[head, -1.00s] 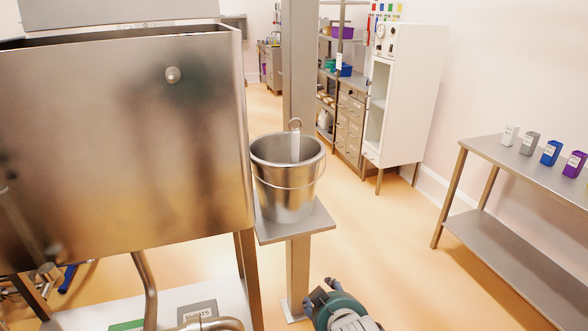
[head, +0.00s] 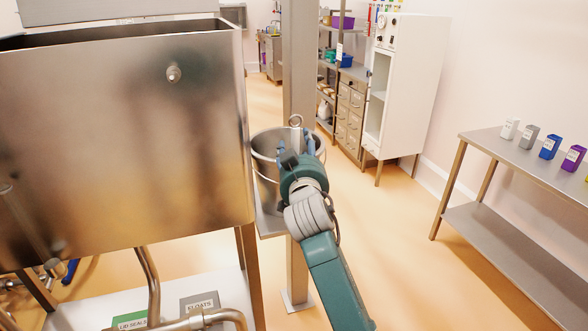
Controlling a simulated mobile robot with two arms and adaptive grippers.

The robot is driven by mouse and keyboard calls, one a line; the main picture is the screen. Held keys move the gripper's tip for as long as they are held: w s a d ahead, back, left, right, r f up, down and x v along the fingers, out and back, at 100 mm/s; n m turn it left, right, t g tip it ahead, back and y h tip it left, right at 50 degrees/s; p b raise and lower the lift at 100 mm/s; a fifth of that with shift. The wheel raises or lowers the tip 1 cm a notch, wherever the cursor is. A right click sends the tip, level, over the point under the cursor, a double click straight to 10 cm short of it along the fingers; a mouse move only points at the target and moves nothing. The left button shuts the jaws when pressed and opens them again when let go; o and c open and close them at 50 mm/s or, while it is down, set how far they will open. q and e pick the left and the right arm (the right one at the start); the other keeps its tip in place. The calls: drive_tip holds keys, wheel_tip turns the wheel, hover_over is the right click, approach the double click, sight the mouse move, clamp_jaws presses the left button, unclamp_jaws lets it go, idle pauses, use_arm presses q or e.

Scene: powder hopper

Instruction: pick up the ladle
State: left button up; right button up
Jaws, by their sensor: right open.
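The ladle (head: 296,123) stands in the steel bucket (head: 267,146), with its ring-ended handle rising above the rim. Its bowl is hidden inside the bucket. My right gripper (head: 295,147) is open at the bucket, close to the ladle's handle in the picture. The wrist hides much of the fingers and the bucket's right side, and I cannot tell whether the fingers touch the handle. My left gripper is not in view.
The bucket stands on a small shelf (head: 270,225) on a post (head: 299,60). A large steel hopper (head: 120,140) is close on the left. A side table (head: 500,150) with several small containers is on the right. Open floor lies between.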

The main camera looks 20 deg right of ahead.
sight(298, 139)
drive_tip(key=p+x, duration=0.1)
drive_tip(key=x, duration=0.2)
drive_tip(key=shift+w+d+r+p, duration=0.2)
drive_tip(key=shift+w+r+p, duration=0.1)
drive_tip(key=shift+r+p, duration=0.05)
drive_tip(key=shift+w+d+f, duration=0.1)
drive_tip(key=shift+w+f, duration=0.1)
drive_tip(key=shift+w, duration=0.35)
drive_tip(key=shift+s, duration=0.1)
drive_tip(key=shift+c, duration=1.3)
drive_tip(key=shift+r, duration=0.1)
clamp_jaws()
